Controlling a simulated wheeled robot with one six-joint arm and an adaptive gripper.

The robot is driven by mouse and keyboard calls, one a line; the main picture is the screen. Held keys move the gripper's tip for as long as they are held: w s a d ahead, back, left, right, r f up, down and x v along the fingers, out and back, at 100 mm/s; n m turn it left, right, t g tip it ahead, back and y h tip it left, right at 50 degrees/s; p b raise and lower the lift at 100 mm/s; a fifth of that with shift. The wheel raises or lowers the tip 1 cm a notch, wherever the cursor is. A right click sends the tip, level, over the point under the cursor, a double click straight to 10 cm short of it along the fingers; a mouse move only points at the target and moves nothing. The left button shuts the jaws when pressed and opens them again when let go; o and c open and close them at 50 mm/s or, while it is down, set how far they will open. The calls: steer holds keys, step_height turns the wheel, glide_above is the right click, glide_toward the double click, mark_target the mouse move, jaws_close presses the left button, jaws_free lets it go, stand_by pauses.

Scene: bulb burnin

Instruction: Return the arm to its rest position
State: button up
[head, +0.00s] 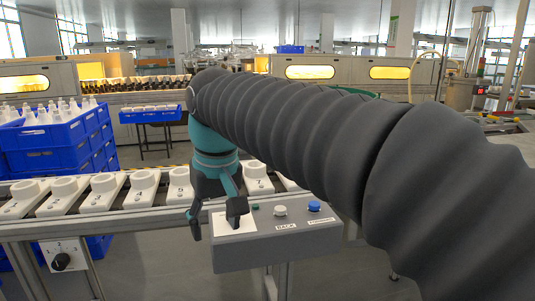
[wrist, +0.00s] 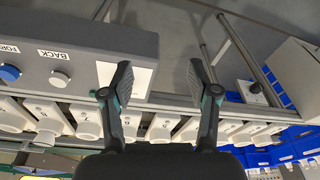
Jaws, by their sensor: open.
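My gripper (head: 216,222) hangs from my grey-sleeved arm, pointing down over the conveyor's near edge, at the left end of the grey control box (head: 285,249). Its two fingers are apart with nothing between them. In the wrist view my gripper (wrist: 160,88) is also open and empty, with the grey control box (wrist: 90,85) beside its left finger. The box carries a white button labelled BACK (head: 280,211), a blue button (head: 314,206) and a small green light (head: 255,207). My arm hides part of the line behind it.
White numbered sockets (head: 103,190) sit in a row along the conveyor. A knob panel (head: 64,259) hangs below it at left. Stacked blue crates (head: 58,145) with white bulbs stand at far left. A blue tray table (head: 150,115) and lit ovens (head: 310,72) are behind.

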steer(key=s+d+f+m+t, duration=0.1)
steer(key=s+d+f, duration=0.3)
steer(key=d, duration=0.4)
steer(key=s+d+f+m+t, duration=0.1)
steer(key=s+d+f+m, duration=0.2)
steer(key=d+f, duration=0.3)
steer(key=s+d+f+m+t+h, duration=0.1)
steer(key=s+d+f, duration=0.4)
steer(key=d, duration=0.5)
steer(key=shift+s+d+m+t, duration=0.15)
steer(key=shift+d+m+t, duration=0.25)
steer(key=shift+m+t, duration=0.1)
